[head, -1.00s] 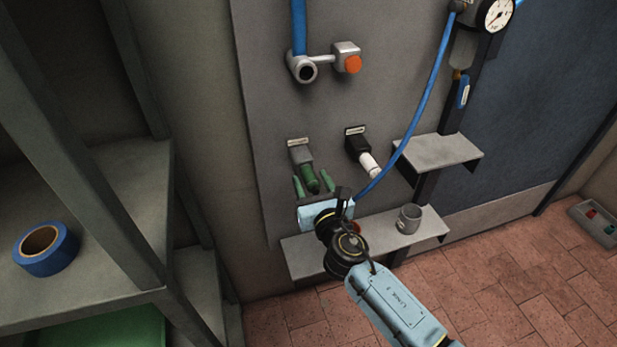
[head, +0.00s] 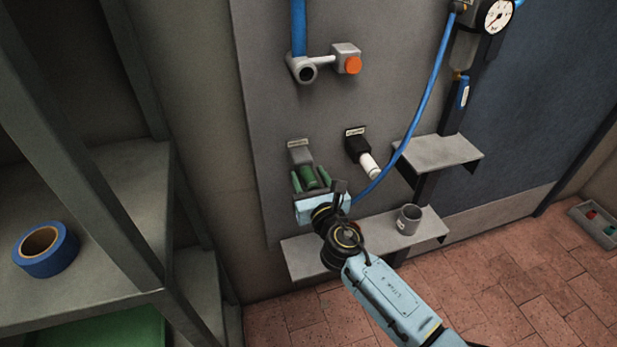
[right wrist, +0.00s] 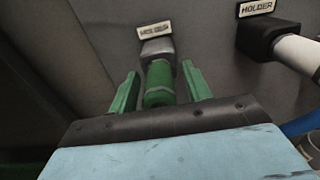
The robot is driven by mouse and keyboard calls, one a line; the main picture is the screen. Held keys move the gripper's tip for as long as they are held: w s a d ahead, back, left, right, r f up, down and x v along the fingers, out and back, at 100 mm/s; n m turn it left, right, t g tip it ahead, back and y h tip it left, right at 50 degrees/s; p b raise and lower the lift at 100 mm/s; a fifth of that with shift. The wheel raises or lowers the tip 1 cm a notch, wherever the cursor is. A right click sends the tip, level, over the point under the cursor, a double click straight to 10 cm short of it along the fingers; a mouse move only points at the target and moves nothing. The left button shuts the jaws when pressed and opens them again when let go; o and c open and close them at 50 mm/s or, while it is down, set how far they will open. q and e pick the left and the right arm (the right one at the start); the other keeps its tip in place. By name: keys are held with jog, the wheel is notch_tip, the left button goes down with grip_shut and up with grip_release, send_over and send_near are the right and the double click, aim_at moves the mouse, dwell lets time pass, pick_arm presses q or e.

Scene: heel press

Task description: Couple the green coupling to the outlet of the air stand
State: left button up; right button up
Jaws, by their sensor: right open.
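The green coupling (head: 309,177) sticks out of a grey block (head: 300,154) on the wall panel, below a small label too blurred to read. My right gripper (head: 310,176) is open, with its green fingers on either side of the coupling. In the right wrist view the coupling (right wrist: 158,85) lies between the two fingers, with a visible gap on each side. A grey open-ended fitting (head: 303,69) under a blue pipe is higher on the panel, joined to a block with an orange knob (head: 353,64); I cannot tell whether it is the stand's outlet. My left gripper is not in view.
Right of the coupling, a black holder (head: 357,145) labelled HOLDER carries a white cylinder (head: 369,166). A blue hose (head: 428,105) hangs nearby from a gauge unit (head: 497,16). Below is a shelf (head: 310,262) with a grey cup (head: 408,219). A rack with blue tape (head: 46,249) stands left.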

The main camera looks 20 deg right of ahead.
aim_at(314, 188)
dwell(0.7)
grip_shut()
jog(key=shift+s+p, duration=0.35)
jog(key=shift+s, duration=1.2)
jog(key=shift+s+d, duration=0.1)
jog(key=shift+s, duration=1.35)
jog(key=shift+s, duration=0.1)
